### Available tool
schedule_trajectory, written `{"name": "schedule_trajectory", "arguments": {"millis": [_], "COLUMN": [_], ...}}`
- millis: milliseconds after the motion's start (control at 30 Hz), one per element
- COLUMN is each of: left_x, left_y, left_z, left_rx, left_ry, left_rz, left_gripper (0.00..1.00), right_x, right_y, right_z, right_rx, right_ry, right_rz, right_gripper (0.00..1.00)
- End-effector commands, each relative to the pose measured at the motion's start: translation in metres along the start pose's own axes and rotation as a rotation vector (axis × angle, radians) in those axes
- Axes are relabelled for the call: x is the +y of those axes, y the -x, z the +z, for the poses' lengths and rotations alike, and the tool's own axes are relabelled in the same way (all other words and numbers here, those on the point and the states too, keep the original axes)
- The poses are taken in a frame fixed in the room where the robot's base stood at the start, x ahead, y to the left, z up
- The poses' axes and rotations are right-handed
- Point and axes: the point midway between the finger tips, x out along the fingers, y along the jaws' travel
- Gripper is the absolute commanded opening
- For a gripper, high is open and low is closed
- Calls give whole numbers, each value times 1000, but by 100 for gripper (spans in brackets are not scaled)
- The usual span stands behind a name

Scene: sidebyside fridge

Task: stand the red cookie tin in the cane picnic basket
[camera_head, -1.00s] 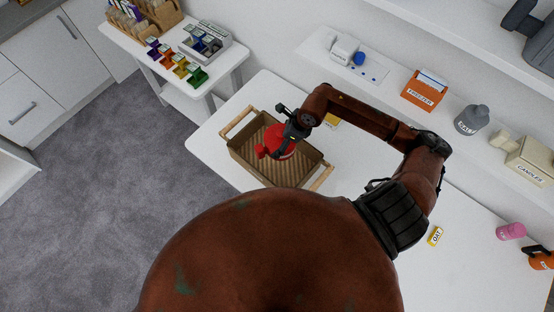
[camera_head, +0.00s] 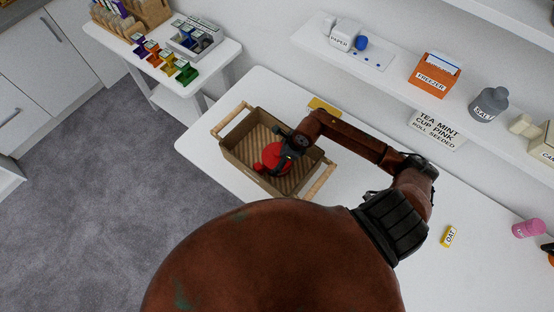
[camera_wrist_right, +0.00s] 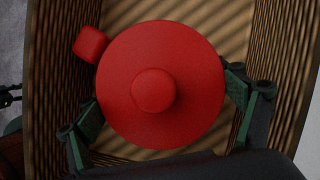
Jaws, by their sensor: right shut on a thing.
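The red cookie tin (camera_head: 273,157) is round, with a knob on its lid and a small red piece at its side. It is within the outline of the cane picnic basket (camera_head: 236,170), which has light wooden handles at both ends. My right gripper (camera_head: 284,154) is shut on the tin. In the right wrist view the tin (camera_wrist_right: 162,85) is between the two fingers, with the basket's ribbed walls (camera_wrist_right: 288,70) around it. The tin hides its own underside, so I cannot tell whether it touches the basket floor. My left gripper is not in view.
The basket stands on a white table (camera_head: 214,151). A yellow packet (camera_head: 323,106) lies behind it, and a yellow OAT box (camera_head: 449,236) is to the right. A wall shelf (camera_head: 400,88) holds a FREEZER box (camera_head: 434,75) and a SALT jar (camera_head: 489,104).

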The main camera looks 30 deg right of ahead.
Motion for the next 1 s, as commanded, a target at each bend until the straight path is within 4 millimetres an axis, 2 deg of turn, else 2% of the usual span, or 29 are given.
{"name": "schedule_trajectory", "arguments": {"millis": [333, 367, 533, 867, 1000], "left_x": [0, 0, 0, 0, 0], "left_y": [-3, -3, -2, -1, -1], "left_z": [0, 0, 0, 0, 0], "left_rx": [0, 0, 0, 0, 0], "left_ry": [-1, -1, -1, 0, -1], "left_rz": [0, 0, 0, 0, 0], "left_gripper": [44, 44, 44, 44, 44], "right_x": [-1, -1, -1, 0, -2], "right_y": [-3, -3, -2, -1, 11], "right_z": [-1, -1, -1, 0, 0], "right_rx": [-2, -1, -1, -2, -1], "right_ry": [1, 1, 0, 0, 2], "right_rz": [-2, -1, -1, -1, -4], "right_gripper": [59, 88, 100, 100, 100]}}
